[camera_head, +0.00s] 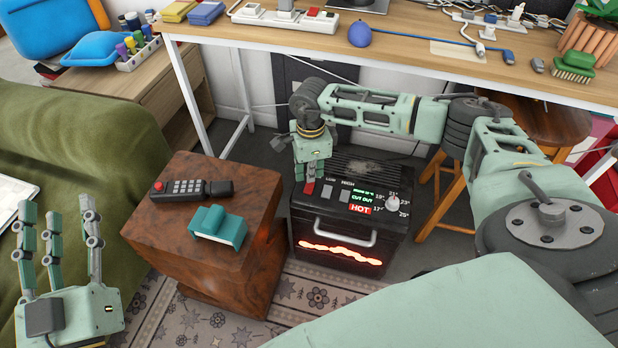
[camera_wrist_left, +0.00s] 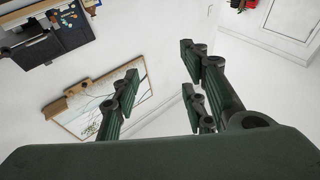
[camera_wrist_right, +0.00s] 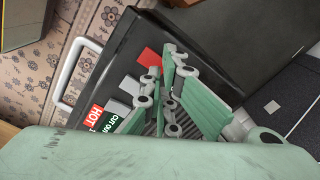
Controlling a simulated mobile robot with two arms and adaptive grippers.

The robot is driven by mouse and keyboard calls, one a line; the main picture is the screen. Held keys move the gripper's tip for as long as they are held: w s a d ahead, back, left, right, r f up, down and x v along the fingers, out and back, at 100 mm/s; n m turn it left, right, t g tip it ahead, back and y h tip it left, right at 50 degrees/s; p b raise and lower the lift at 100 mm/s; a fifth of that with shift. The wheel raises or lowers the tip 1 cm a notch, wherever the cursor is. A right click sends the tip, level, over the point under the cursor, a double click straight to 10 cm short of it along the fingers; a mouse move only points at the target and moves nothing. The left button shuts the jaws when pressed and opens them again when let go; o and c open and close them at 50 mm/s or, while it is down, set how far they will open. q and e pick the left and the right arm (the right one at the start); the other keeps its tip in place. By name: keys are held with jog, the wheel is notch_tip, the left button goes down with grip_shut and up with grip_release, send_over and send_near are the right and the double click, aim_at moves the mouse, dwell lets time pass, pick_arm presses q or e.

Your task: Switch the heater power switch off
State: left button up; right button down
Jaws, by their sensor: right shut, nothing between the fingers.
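The black heater (camera_head: 335,228) stands on the floor under the desk, with an orange glow at its front and a lit HOT label. Its red power switch (camera_head: 309,187) is at the left of the top panel and also shows in the right wrist view (camera_wrist_right: 148,58). My right gripper (camera_head: 311,178) points down just above the switch, its fingers closed and empty. In the right wrist view its fingertips are beside the red switch; I cannot tell whether they touch it. My left gripper (camera_head: 58,222) is open and empty, fingers up, at the lower left, far from the heater.
A wooden block table (camera_head: 165,225) with a black remote (camera_head: 205,188) and a teal object (camera_head: 218,227) stands left of the heater. The desk (camera_head: 420,55) is above and behind it. A wooden stool (camera_head: 450,200) is to the right. A green couch (camera_head: 70,150) is at left.

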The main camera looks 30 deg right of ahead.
pick_arm(q)
jog(key=shift+s+r, duration=0.15)
jog(key=shift+r, duration=0.35)
pick_arm(e)
jog(key=shift+f, duration=0.15)
pick_arm(q)
jog(key=shift+r+t+h, duration=0.3)
